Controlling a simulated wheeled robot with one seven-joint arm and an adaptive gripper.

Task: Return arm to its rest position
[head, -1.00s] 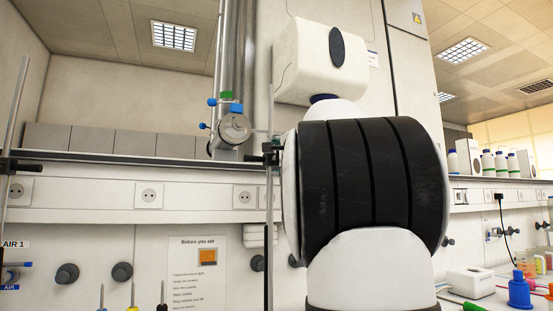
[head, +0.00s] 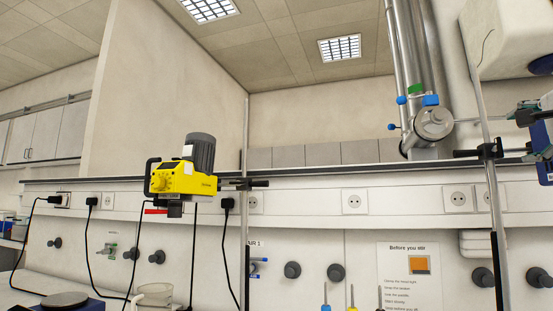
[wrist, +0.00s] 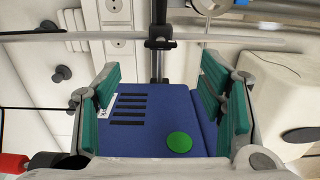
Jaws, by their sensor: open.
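My gripper (wrist: 160,75) is open in the wrist view, with a green-padded finger on each side. A blue boxy device (wrist: 160,130) with black slots and a green round spot shows between and beyond the fingers. I cannot tell how far it is from them or whether they touch it. In the head view, part of my gripper (head: 527,114) shows at the right edge, near a vertical stand rod (head: 491,120). The rest of my arm is out of that view.
A yellow motor unit (head: 182,178) is clamped to another rod (head: 245,150) left of centre. A white beaker (head: 153,294) stands below it. Power cords hang from wall sockets. A white dispenser (head: 505,40) is at upper right. A notice (head: 408,275) hangs on the wall.

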